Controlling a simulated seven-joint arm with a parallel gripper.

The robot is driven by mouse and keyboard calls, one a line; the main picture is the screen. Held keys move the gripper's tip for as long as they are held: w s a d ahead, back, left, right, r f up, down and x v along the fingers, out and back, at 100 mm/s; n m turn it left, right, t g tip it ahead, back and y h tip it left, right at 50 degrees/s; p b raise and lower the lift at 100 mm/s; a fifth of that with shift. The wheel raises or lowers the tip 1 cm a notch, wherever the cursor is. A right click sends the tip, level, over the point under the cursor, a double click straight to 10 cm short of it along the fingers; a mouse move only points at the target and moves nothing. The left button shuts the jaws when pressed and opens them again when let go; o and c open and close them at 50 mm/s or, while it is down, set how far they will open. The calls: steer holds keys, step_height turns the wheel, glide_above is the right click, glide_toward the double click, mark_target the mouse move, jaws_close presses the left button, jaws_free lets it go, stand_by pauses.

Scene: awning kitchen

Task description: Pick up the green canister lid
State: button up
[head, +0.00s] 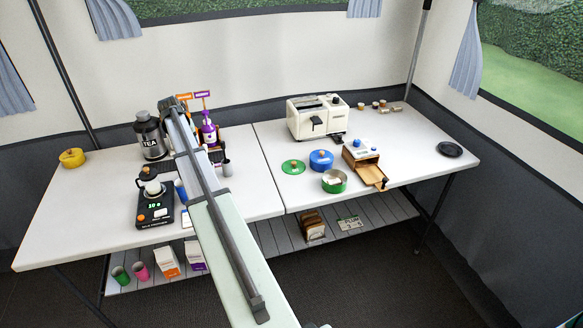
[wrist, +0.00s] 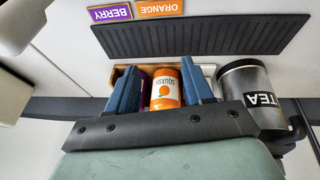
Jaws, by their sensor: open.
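The green canister lid (head: 293,166) is a flat green disc with an orange knob. It lies on the white table, right of the table seam. The open green canister (head: 334,183) stands to its right and nearer the front, with pale contents. My gripper (wrist: 160,90) is open, with two blue fingers in the wrist view. It is over the left part of the table, far from the lid. An orange squash bottle (wrist: 166,88) shows between the fingers in that view; I cannot tell the gap to it. The lid is not in the wrist view.
A white toaster (head: 318,117) stands behind.

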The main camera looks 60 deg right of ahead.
steer(key=s+d+r+m+g+y, duration=0.1)
steer(key=s+d+m, duration=0.4)
steer(key=s, duration=0.4)
steer(key=s+d+r+m+y, duration=0.1)
steer(key=s+d+m, duration=0.1)
steer(key=s+d, duration=0.6)
step_height(320, 180, up, 2)
steer(key=m+y, duration=0.2)
steer(key=m, duration=0.5)
glide_above(294, 162)
steer(key=shift+g, duration=0.4)
steer(key=f, duration=0.7)
steer(key=shift+d, duration=0.2)
steer(key=shift+a+f, duration=0.2)
steer(key=shift+f, duration=2.5)
steer(key=shift+c, duration=0.5)
jaws_close()
